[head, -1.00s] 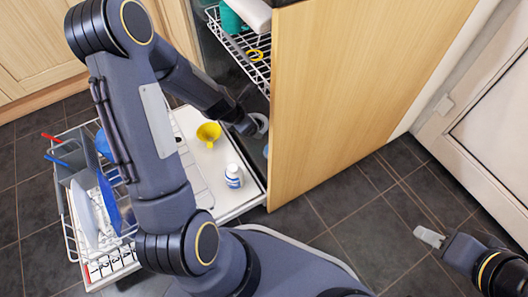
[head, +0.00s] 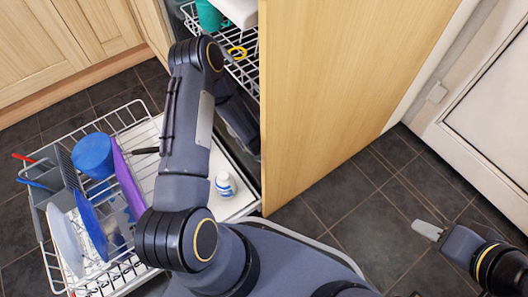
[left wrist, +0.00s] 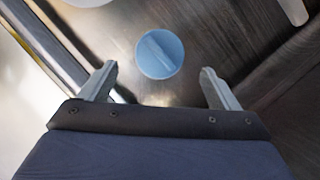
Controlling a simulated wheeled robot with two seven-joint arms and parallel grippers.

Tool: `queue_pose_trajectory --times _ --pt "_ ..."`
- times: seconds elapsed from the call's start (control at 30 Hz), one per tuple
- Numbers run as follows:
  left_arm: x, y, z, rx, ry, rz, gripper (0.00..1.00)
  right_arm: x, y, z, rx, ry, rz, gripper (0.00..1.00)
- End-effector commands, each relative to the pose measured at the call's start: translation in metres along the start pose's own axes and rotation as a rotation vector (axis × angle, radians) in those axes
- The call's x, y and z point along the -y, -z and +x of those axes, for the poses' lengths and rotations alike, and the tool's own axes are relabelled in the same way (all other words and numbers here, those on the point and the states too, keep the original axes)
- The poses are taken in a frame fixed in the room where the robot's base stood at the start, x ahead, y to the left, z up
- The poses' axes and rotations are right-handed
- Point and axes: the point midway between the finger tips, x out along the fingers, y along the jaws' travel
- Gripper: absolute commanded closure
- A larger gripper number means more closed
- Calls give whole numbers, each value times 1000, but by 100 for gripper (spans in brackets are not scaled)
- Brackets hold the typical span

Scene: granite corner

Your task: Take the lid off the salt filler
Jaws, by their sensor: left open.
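In the left wrist view, the salt filler lid (left wrist: 160,53) is a round light-blue cap with a raised grip bar across it. It lies in a dark, shiny metal-looking floor. My left gripper (left wrist: 159,86) is open, its fingertips apart below the lid in the picture and nothing between them. In the head view my left arm hides this gripper and the lid. My right gripper (head: 428,230) is out over the floor tiles at the right, away from everything; its finger gap is not clear.
A white bottle with a blue label (head: 226,184) stands on the open white door (head: 240,205). The lower rack (head: 62,262) with plates and a blue cup (head: 93,155) is at the left. An upper rack (head: 240,70) is above. A wooden panel (head: 340,100) stands on the right.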

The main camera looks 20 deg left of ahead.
Motion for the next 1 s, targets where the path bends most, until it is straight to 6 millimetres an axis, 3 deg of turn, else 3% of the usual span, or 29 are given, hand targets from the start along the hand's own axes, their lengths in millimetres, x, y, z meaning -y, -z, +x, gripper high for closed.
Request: queue_pose_trajectory --times 0.13,0.3,0.57,0.93,1.0 --pt "0 2 27 1 0 2 17 -6 -6 12 0 0 0 64" --pt "0 0 45 1 1 2 17 -8 -9 18 0 0 0 64" --pt "0 -1 47 1 1 2 17 -8 -9 18 0 0 0 64" --pt "0 -1 46 1 1 2 62 -8 -9 18 0 0 0 64" --pt "0 -1 46 1 1 2 64 -8 -9 18 0 0 0 64"
